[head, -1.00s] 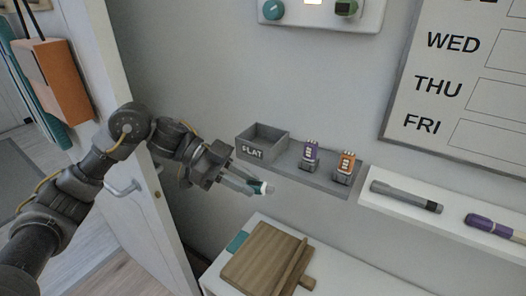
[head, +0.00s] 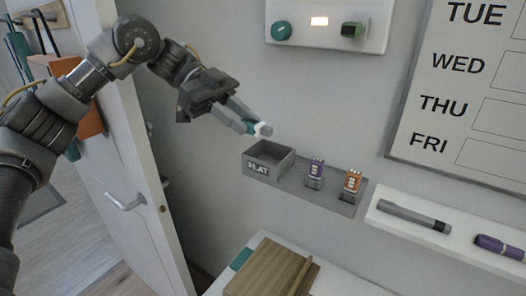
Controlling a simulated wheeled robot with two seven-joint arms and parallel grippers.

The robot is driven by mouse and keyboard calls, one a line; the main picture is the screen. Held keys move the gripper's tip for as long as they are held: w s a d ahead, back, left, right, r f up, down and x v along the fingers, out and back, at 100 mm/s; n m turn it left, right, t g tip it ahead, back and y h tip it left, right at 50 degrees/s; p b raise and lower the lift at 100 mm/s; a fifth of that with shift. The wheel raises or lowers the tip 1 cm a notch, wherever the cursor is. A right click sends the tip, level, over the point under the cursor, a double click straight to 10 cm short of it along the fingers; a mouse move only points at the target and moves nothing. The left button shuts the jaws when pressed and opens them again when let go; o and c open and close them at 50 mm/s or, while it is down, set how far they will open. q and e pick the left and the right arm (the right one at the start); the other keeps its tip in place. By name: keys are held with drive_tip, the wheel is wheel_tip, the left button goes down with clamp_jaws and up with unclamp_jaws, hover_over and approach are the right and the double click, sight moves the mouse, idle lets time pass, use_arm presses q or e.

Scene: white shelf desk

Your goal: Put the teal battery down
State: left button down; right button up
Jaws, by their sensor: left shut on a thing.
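My left gripper (head: 245,122) comes in from the left and is shut on the teal battery (head: 264,129). Only the battery's pale end and a bit of teal show between and beyond the fingertips. The battery is held in the air just above the open grey box labelled FLAT (head: 259,168) in the picture. The inside of the box looks empty from here, though its floor is only partly visible. My right gripper is not in view.
A white shelf holds a grey torch (head: 413,215) and a purple one (head: 499,246). Below is a wooden board (head: 268,270).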

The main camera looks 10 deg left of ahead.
use_arm(q)
drive_tip(key=w+f+p, duration=0.3)
drive_tip(key=w+p, duration=0.2)
drive_tip(key=w, duration=0.3)
drive_tip(key=p, duration=0.2)
hover_over(257, 144)
drive_tip(key=s, duration=0.3)
drive_tip(key=f, duration=0.5)
drive_tip(key=shift+w+d+f, duration=0.1)
drive_tip(key=shift+w+d, duration=0.15)
drive_tip(key=shift+d, duration=0.05)
drive_tip(key=shift+w+f+p, duration=0.25)
drive_tip(key=shift+f+p, duration=0.05)
drive_tip(key=shift+p, duration=0.2)
wheel_tip(257, 144, down, 2)
drive_tip(key=shift+f+p, duration=0.25)
drive_tip(key=shift+p, duration=0.25)
drive_tip(key=shift+w+f, duration=0.1)
drive_tip(key=shift+f, duration=0.25)
drive_tip(key=shift+f, duration=0.1)
